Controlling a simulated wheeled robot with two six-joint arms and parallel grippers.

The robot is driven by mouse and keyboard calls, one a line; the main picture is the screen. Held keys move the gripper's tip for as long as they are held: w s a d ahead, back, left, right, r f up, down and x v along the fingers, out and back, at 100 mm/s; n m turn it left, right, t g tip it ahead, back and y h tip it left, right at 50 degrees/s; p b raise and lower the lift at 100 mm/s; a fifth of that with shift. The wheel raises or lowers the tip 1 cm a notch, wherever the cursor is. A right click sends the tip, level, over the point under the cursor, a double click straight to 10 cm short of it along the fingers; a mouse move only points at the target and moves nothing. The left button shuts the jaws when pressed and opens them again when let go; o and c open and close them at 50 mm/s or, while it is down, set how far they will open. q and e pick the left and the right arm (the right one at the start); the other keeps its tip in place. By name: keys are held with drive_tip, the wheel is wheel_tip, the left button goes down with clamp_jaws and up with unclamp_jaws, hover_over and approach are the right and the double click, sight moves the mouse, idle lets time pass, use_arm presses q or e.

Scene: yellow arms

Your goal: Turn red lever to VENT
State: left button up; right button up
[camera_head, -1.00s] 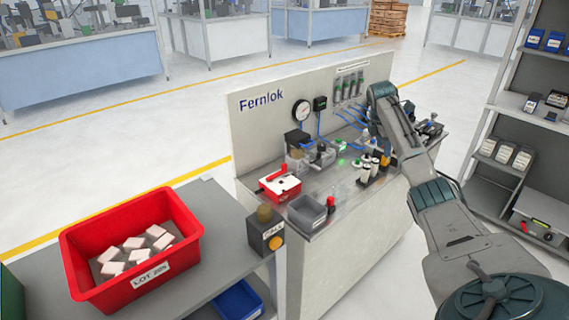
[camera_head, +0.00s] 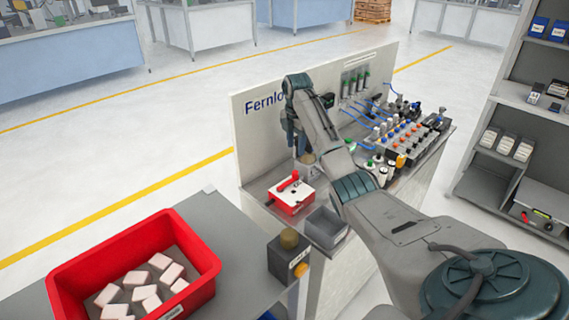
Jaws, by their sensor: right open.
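The red lever (camera_head: 288,182) sits on top of a red box with a white top plate (camera_head: 293,198), at the near left of the Fernlok bench. The plate's markings are too small to read. My right gripper (camera_head: 304,156) points down just behind the lever and a little to its right, apart from it as far as I can see. It is open, with nothing seen between its fingers. My right arm hides the pressure gauge and part of the equipment behind. My left gripper is not in view.
A grey open bin (camera_head: 326,230) stands right of the red box. Bottles and a valve block (camera_head: 412,138) fill the bench's right side. The Fernlok back panel (camera_head: 258,140) rises behind. A red LOT crate (camera_head: 60,287) with pale blocks stands on the left table.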

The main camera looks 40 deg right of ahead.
drive_tip(key=p, duration=0.2)
hover_over(295, 172)
wheel_tip(295, 172, down, 5)
drive_tip(key=shift+s+f, duration=0.1)
drive_tip(key=shift+s, duration=0.05)
drive_tip(key=f, duration=0.1)
drive_tip(key=f+p, duration=0.1)
drive_tip(key=f, duration=0.3)
drive_tip(key=shift+w, duration=0.3)
drive_tip(key=shift+s+f, duration=0.1)
drive_tip(key=shift+f, duration=0.05)
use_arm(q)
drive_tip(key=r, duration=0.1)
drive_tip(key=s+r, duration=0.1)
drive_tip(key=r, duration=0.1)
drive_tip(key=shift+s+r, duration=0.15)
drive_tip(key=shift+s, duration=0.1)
use_arm(e)
clamp_jaws()
